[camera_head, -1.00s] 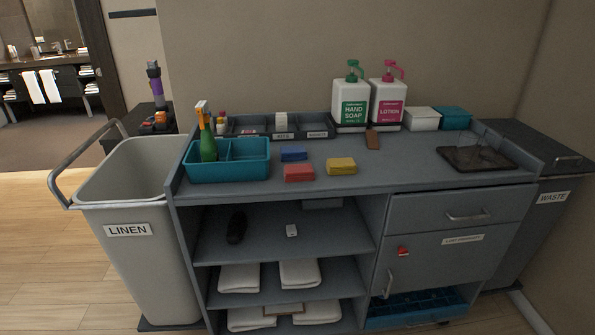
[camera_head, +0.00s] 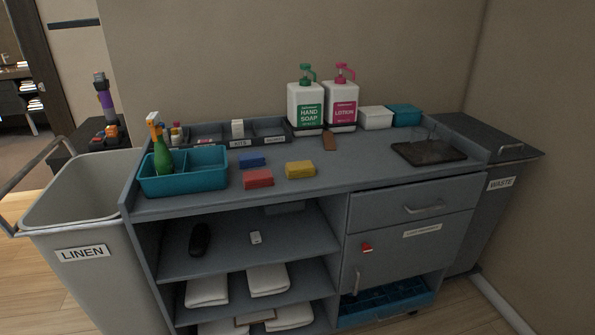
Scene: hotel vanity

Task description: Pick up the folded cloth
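Three small folded cloths lie on the cart top (camera_head: 370,178): a blue one (camera_head: 252,162), a red one (camera_head: 258,179) in front of it, and a yellow one (camera_head: 300,170) to the right. Several white folded towels, such as this one (camera_head: 267,280), lie on the lower shelves. I cannot tell which of these is the named folded cloth. Neither of my grippers shows in this view.
A teal caddy (camera_head: 185,184) with a green spray bottle (camera_head: 161,158) stands left of the cloths. Soap (camera_head: 306,103) and lotion (camera_head: 341,102) bottles stand behind. A dark tray (camera_head: 429,152) lies right. A linen bin (camera_head: 85,215) flanks the cart. The top's front middle is clear.

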